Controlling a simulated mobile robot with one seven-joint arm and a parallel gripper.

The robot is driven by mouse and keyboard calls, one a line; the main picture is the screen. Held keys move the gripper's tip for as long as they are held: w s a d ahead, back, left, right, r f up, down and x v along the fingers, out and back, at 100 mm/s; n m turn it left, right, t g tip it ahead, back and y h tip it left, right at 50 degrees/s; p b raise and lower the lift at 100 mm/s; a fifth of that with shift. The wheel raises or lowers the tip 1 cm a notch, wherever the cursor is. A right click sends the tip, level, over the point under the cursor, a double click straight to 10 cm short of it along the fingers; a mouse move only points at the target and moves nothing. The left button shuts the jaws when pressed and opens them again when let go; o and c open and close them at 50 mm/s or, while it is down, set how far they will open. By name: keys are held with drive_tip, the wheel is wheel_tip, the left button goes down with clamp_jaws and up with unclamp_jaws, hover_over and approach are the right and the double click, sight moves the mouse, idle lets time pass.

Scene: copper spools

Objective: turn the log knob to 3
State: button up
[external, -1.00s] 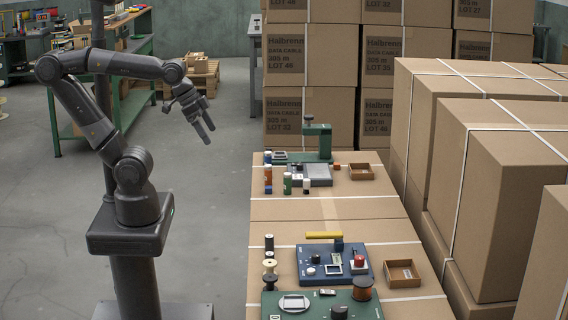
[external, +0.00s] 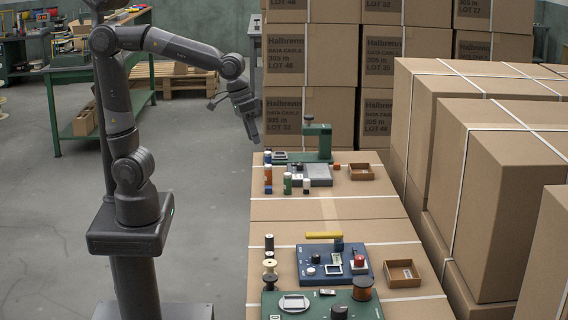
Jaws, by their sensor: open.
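No label reading "log" or "3" can be made out, so I cannot tell which knob is the log knob. A blue device (external: 308,273) sits mid-table with a small dark knob (external: 315,259), a red button or knob (external: 360,261) and a yellow bar (external: 323,235) at its back. A green device (external: 365,311) at the front edge has a dark knob (external: 339,312) and a copper spool (external: 362,288). My gripper (external: 255,140) is open and empty, pointing down, above the table's far left edge, apart from every device.
Small bottles (external: 287,182) and spools (external: 269,266) line the table's left side. Brown trays (external: 402,273) (external: 361,172) lie to the right. Large cartons (external: 480,190) wall off the right and back. The table (external: 300,208) is clear between the devices.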

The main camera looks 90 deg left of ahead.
drive_tip(key=w+d+f+n+g, duration=0.2)
drive_tip(key=w+d+f, duration=0.4)
drive_tip(key=w+d, duration=0.4)
drive_tip(key=n+g+y, duration=0.1)
drive_tip(key=n, duration=0.2)
approach(316, 254)
wheel_tip(316, 254, down, 9)
drive_tip(key=shift+w+d+r, duration=0.1)
drive_tip(key=shift+w+r, duration=0.05)
drive_tip(key=shift+c, duration=0.4)
clamp_jaws()
